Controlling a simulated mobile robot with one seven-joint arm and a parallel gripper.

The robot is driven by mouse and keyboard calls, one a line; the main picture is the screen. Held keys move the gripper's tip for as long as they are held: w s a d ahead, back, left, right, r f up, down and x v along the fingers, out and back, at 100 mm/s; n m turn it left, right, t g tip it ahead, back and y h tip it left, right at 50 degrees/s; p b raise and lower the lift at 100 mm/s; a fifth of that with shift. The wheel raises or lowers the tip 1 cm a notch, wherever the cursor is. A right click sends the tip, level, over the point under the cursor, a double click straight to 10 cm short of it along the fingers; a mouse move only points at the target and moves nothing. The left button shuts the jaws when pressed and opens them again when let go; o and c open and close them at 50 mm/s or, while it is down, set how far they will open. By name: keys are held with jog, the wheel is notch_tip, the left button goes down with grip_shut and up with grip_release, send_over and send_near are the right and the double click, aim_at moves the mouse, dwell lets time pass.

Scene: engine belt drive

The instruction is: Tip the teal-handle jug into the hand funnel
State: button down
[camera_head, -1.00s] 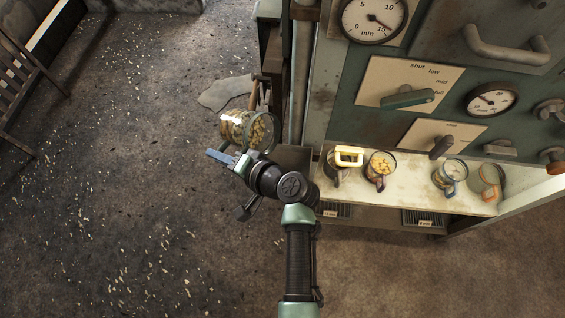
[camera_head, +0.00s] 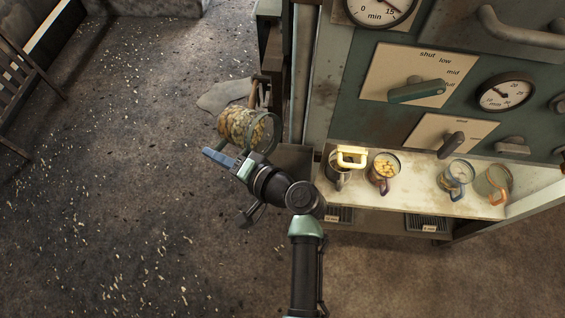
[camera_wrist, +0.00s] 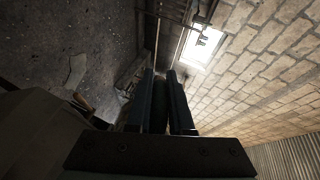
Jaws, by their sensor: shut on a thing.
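A clear jug (camera_head: 240,126) with pale yellow pieces inside is held in the air left of the machine. It lies well over on its side, with its rim towards the right. My gripper (camera_head: 222,157) is shut at its near side, where the handle is mostly hidden by the jaws, so its colour is hard to tell. In the wrist view my two fingers (camera_wrist: 168,100) stand close together with a dark thing between them. I cannot make out the hand funnel clearly; a brown upright handle (camera_head: 254,93) shows just behind the jug.
The machine panel (camera_head: 400,75) rises behind. A grey cloth-like patch (camera_head: 222,95) lies on the littered floor. The left is open.

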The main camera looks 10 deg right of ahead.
jog(key=shift+s+d+r+t+y+b, duration=0.4)
jog(key=shift+d+r+b, duration=0.05)
jog(key=shift+b, duration=0.8)
